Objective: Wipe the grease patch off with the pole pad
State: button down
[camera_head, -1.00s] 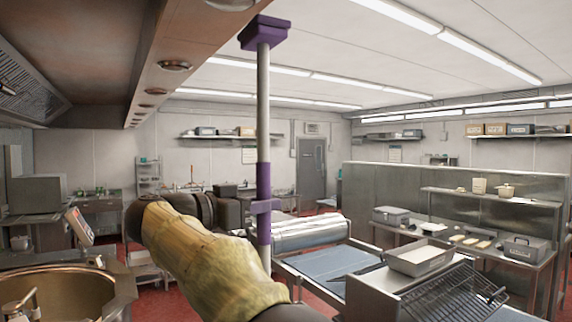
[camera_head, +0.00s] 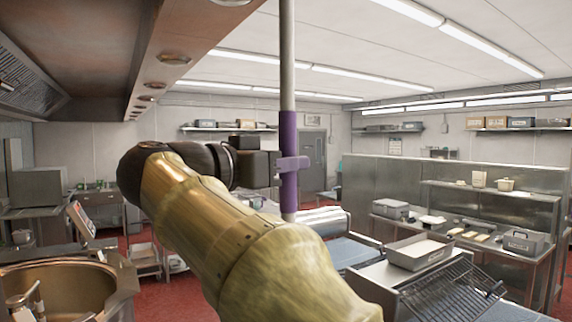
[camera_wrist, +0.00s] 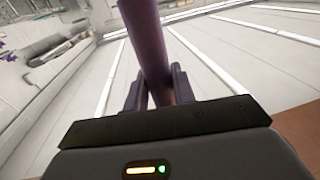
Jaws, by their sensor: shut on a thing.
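The pole is upright in the head view, with a grey shaft (camera_head: 287,60) and a purple grip (camera_head: 289,135). Its upper end runs out of the top of the picture, so the pad is hidden. My gripper (camera_head: 290,163) is shut around the purple grip. In the wrist view the purple grip (camera_wrist: 147,40) stands between the two dark fingers of my gripper (camera_wrist: 158,90). I cannot make out the grease patch in either view.
A brown hood (camera_head: 195,45) with round lamps hangs at the upper left. A large kettle (camera_head: 60,285) stands at the lower left. A metal partition (camera_head: 385,185) and a counter with trays (camera_head: 418,252) stand on the right. Ceiling lights cross the open upper right.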

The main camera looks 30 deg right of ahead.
aim_at(281, 104)
jog(key=shift+r+p, duration=2.55)
jog(key=shift+r, duration=1.05)
jog(key=shift+r+p, duration=1.05)
jog(key=shift+p, duration=0.05)
jog(key=shift+w, duration=0.1)
jog(key=shift+w+r+p, duration=0.1)
jog(key=shift+w+p, duration=0.5)
jog(key=shift+w, duration=0.1)
jog(key=w, duration=0.1)
jog(key=w+p, duration=0.1)
jog(key=shift+w+f, duration=0.25)
jog(key=shift+w, duration=0.05)
jog(key=shift+s, duration=0.1)
jog(key=shift+r, duration=0.2)
